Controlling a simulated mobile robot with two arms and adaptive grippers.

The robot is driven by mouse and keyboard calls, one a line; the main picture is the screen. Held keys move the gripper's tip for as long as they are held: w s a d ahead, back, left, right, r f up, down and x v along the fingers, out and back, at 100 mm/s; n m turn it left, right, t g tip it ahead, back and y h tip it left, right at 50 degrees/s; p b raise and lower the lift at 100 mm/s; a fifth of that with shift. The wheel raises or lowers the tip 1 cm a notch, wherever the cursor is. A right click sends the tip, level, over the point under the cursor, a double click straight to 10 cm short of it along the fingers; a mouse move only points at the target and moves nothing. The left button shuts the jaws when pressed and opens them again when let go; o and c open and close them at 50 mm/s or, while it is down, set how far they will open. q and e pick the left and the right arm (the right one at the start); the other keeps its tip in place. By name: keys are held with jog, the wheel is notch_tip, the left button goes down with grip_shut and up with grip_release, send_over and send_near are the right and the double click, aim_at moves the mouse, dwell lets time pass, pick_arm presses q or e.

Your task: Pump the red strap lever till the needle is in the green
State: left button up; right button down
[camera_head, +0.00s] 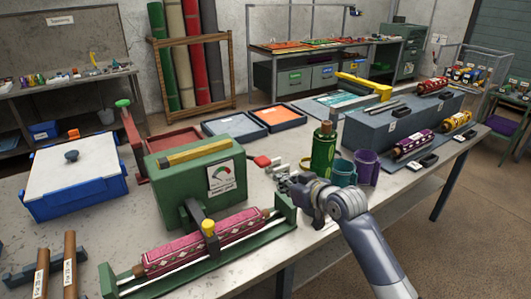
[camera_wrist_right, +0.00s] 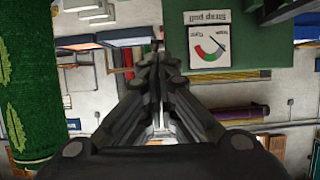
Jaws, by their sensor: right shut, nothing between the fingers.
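The green scrubber machine (camera_head: 165,172) stands on the bench with a patterned red roll (camera_head: 205,243) in the green trough in front of it. Its strap pull gauge (camera_head: 221,177) faces front and also shows upside down in the right wrist view (camera_wrist_right: 208,45). The gauge has red and green bands; its needle is too small to read surely. A short red lever end (camera_head: 262,161) sticks out right of the machine. My right gripper (camera_head: 286,180) is shut and empty, to the right of and nearer than this red end. Its closed fingers (camera_wrist_right: 155,62) fill the middle of the wrist view.
A blue box (camera_head: 75,182) is at left. Two trays (camera_head: 236,126) lie behind the machine.

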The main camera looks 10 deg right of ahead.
jog(key=w+r+t, duration=0.1)
jog(key=w+r, duration=0.2)
jog(key=r, duration=0.6)
jog(key=shift+w+d+t+y, duration=0.15)
jog(key=shift+d+t+y, duration=0.15)
jog(key=shift+d+y, duration=0.1)
jog(key=shift+w+a, duration=0.1)
jog(key=p, duration=0.3)
send_over(265, 162)
notch_tip(265, 162, down, 2)
jog(key=shift+w+f, duration=0.15)
notch_tip(265, 162, down, 3)
jog(key=shift+r, duration=0.2)
jog(key=shift+f+p, duration=0.3)
jog(key=shift+f, duration=0.45)
